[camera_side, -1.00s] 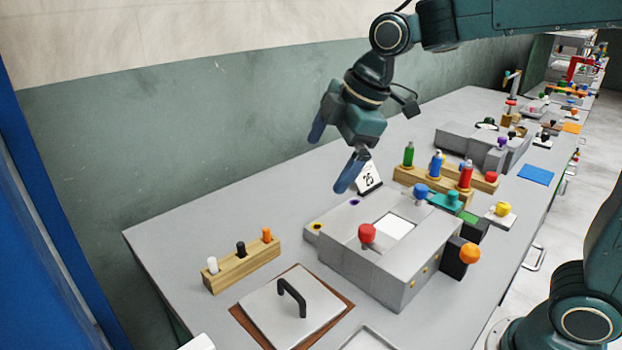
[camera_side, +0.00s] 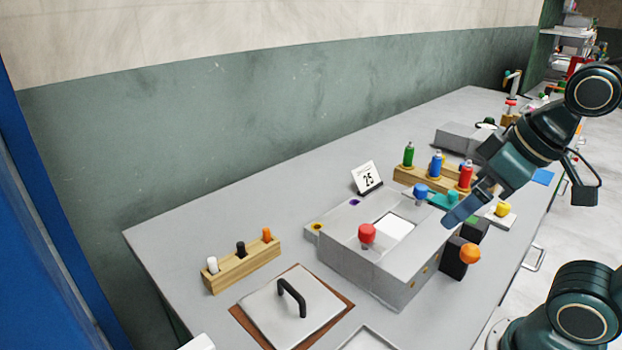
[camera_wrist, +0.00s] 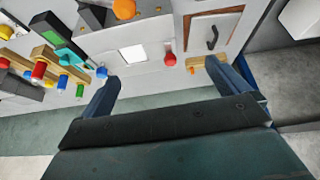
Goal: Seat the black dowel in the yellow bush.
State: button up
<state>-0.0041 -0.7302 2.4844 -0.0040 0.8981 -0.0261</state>
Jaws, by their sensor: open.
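The black dowel (camera_side: 240,249) stands in the middle of a wooden rack (camera_side: 228,274), between a white and an orange dowel, at the left in the side view. The yellow bush (camera_side: 318,226) is a small ring around a dark hole on the grey press block's left corner, and I see nothing standing in it. My gripper (camera_side: 462,208) is open and empty, high over the right end of the press, far from rack and bush. Its two spread fingers (camera_wrist: 163,85) show in the wrist view, where one finger partly covers the rack (camera_wrist: 194,63).
The press block (camera_side: 378,272) carries a red knob (camera_side: 367,233), a blue knob (camera_side: 421,190) and a purple bush (camera_side: 355,202). A handled plate (camera_side: 290,313) lies in front. The bench's back left is clear.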

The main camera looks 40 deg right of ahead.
jog(key=shift+s+d+f, duration=0.1)
jog(key=shift+s+f, duration=0.05)
jog(key=shift+s, duration=0.15)
jog(key=c, duration=1.3)
jog(key=shift+w, duration=0.1)
jog(key=w+a+r+n+g+y, duration=0.2)
jog(key=w+a+n, duration=0.25)
jog(key=w, duration=0.65)
jog(key=w+a+r+n+g+y, duration=0.15)
jog(key=w+a+n, duration=0.35)
jog(key=w, duration=0.7)
jog(key=w+a+f+n+g+y, duration=0.1)
jog(key=w+a+f+n+g, duration=0.2)
jog(key=w+f+n, duration=0.7)
jog(key=w+a+f, duration=0.2)
jog(key=w+f, duration=0.3)
jog(key=f, duration=0.1)
jog(key=shift+f, duration=0.3)
